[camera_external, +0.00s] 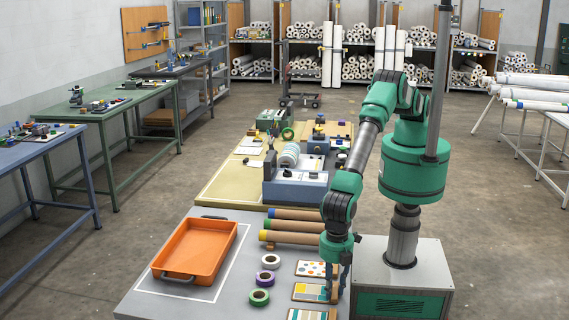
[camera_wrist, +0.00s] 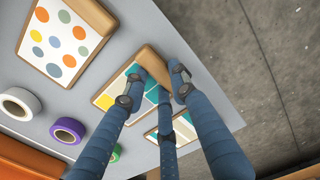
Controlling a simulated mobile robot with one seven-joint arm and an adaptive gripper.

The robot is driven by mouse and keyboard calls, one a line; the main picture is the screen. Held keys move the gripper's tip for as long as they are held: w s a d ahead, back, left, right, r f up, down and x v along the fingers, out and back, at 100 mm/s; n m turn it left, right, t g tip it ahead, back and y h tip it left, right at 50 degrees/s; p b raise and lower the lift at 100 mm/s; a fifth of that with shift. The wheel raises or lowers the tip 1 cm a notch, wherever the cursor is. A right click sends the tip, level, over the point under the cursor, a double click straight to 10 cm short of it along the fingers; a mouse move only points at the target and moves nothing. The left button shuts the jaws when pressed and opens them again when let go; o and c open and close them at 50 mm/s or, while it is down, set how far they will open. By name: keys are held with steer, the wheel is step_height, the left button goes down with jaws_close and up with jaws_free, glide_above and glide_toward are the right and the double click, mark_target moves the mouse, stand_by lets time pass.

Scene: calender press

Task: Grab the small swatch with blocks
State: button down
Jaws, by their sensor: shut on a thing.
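The small swatch with blocks (camera_external: 308,292) lies near the table's right edge in the external view, a wood-edged board with yellow, white and teal patches. It also shows in the wrist view (camera_wrist: 109,99). My gripper (camera_external: 334,287) points down at its right end. In the wrist view my gripper (camera_wrist: 158,73) has its fingers closed around the swatch's wooden end, and they hide part of the pattern. The swatch looks level, at or very close to the table; I cannot tell whether it touches it.
A dotted swatch (camera_external: 312,268) lies just behind, and a striped swatch (camera_external: 305,314) just in front. Tape rolls (camera_external: 260,297) and an orange tray (camera_external: 195,249) stand to the left. Cardboard tubes (camera_external: 290,237) lie farther back. The table's right edge is close.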

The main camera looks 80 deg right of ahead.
steer(key=shift+r, duration=0.2)
steer(key=shift+r, duration=1.35)
steer(key=shift+d+r, duration=0.15)
steer(key=shift+r, duration=0.15)
steer(key=s+d, duration=0.2)
steer(key=d, duration=0.5)
steer(key=s+d+r+p, duration=0.1)
steer(key=s+d, duration=0.2)
steer(key=d, duration=0.4)
steer(key=shift+s+d+r, duration=0.15)
steer(key=shift+s+d, duration=0.1)
steer(key=shift+s, duration=0.1)
